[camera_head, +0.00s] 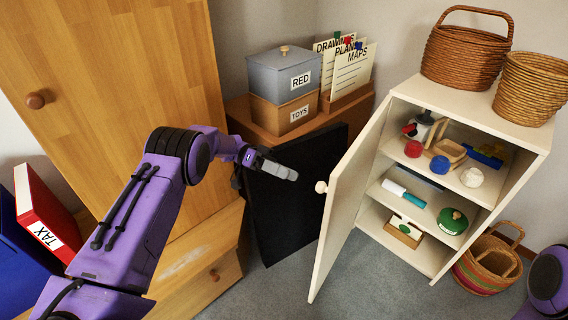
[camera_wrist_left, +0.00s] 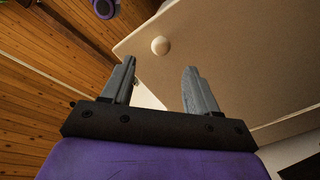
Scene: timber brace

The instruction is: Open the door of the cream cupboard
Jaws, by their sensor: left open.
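The cream cupboard (camera_head: 497,119) stands at the right in the head view. Its door (camera_head: 345,205) is swung wide open to the left, and the shelves inside show. A round cream knob (camera_head: 321,187) sits near the door's free edge. My left gripper (camera_head: 294,174) is open and empty, left of the knob and apart from it. In the left wrist view the open fingers (camera_wrist_left: 160,88) point toward the door panel (camera_wrist_left: 230,60), with the knob (camera_wrist_left: 160,45) beyond them. Of my right arm only a purple part shows at the lower right; its gripper is out of view.
Cupboard shelves hold balls, a green round tin (camera_head: 453,221) and other small items. Baskets (camera_head: 465,48) stand on top, and a striped basket (camera_head: 487,265) is on the floor. A black panel (camera_head: 290,205) stands behind my gripper. A wooden wardrobe (camera_head: 120,70) is at left.

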